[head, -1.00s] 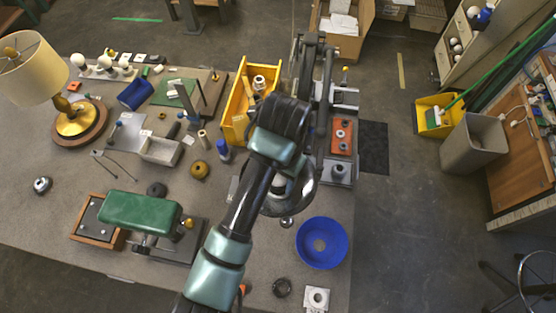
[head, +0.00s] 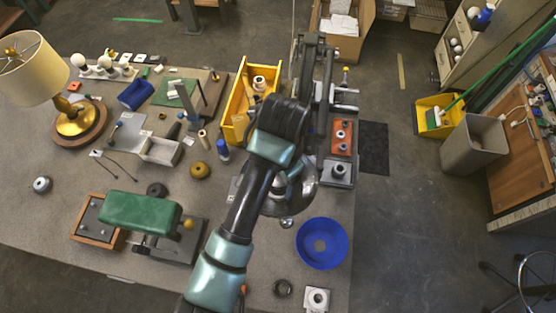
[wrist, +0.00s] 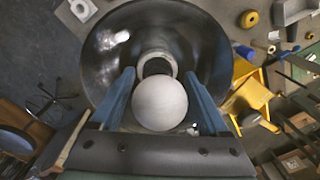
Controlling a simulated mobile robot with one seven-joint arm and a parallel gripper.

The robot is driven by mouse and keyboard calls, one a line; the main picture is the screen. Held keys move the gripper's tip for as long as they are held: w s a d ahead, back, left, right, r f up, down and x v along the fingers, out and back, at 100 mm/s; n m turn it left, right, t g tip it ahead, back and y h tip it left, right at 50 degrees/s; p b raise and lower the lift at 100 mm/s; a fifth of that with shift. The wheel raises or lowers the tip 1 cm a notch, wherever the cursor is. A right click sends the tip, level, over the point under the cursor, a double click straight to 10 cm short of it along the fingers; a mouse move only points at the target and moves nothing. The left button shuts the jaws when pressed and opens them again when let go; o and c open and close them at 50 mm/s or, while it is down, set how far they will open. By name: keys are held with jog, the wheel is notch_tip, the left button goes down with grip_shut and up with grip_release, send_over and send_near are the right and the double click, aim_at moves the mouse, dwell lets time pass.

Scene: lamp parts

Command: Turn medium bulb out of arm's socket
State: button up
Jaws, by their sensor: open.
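The bulb (wrist: 160,104) is a white globe in the middle of the wrist view, in front of the socket's pale ring (wrist: 157,62). Around them is the dark, shiny bowl-shaped shade (wrist: 205,45) of the lamp arm. My gripper (wrist: 158,76) is open, with one blue finger on each side of the bulb. I cannot tell whether either finger touches it. In the head view the shade (head: 306,194) shows beside my arm, below the lamp's grey arm (head: 325,75). My arm hides the bulb and most of my gripper there.
A blue bowl (head: 342,232) stands on the table right of my arm. A yellow bin (head: 238,103) is behind it. A green padded stand (head: 140,212) and a lamp with a cream shade (head: 32,68) are at left.

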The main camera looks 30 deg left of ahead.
jog(key=m, duration=0.9)
jog(key=shift+b, duration=0.35)
jog(key=m+b, duration=0.1)
jog(key=m, duration=0.2)
jog(key=shift+d+f+m+h, duration=0.1)
jog(key=shift+m+h, duration=0.2)
jog(key=shift+m, duration=0.1)
jog(key=m+b, duration=0.1)
jog(key=m, duration=0.3)
